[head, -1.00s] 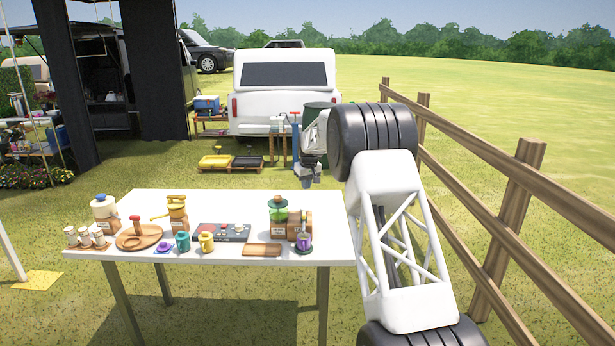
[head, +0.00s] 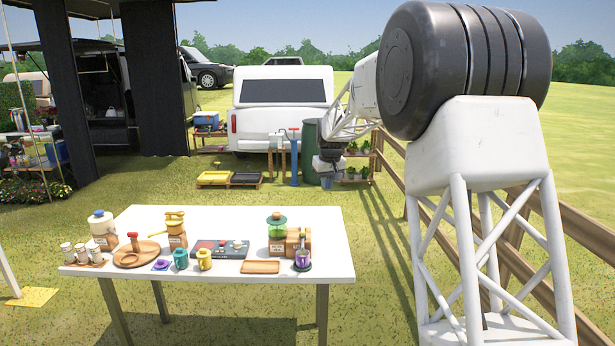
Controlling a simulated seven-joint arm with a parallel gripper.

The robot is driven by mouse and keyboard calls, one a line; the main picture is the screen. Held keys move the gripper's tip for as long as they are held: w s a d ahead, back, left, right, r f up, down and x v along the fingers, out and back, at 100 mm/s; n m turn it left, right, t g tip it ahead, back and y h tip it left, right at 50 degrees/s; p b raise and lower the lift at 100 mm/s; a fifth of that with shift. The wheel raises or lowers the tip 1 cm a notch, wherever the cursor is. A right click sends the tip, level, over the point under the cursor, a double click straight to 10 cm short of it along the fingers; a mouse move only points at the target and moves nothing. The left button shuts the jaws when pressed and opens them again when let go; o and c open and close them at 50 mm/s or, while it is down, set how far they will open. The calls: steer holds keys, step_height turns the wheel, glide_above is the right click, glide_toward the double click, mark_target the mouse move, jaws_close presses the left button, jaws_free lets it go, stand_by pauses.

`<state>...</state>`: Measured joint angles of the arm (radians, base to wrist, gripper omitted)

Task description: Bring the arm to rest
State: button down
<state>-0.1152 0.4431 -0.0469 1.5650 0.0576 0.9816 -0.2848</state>
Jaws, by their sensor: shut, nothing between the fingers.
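My arm rises at the right of the head view, with its big black elbow joint high up and its white lattice link below. The forearm reaches away from the camera, partly hidden behind the elbow. My gripper (head: 327,180) hangs small and pointing down at the far end, beyond and above the back right corner of the white table (head: 225,288). It is shut and holds nothing. It is clear of the table and of everything on it.
A wooden fence (head: 585,232) runs along the right. A plant shelf (head: 358,168) stands behind the gripper.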

steer(key=s+d+r+m, duration=0.1)
steer(key=s+d+r, duration=0.2)
steer(key=s, duration=0.8)
steer(key=s+d+r, duration=0.2)
steer(key=s+d, duration=0.1)
steer(key=s, duration=0.8)
steer(key=s+d+r+m, duration=0.1)
steer(key=s+d+r, duration=0.15)
steer(key=s, duration=0.95)
steer(key=s+d+f, duration=0.1)
steer(key=s+f, duration=0.2)
steer(key=s, duration=0.7)
steer(key=s+d+f+m, duration=0.1)
steer(key=s+f, duration=0.2)
steer(key=s, duration=0.7)
steer(key=s+d+f+m+h, duration=0.1)
steer(key=s+f, duration=0.2)
steer(key=s, duration=0.8)
steer(key=shift+d, duration=0.35)
steer(key=shift+w+f, duration=0.1)
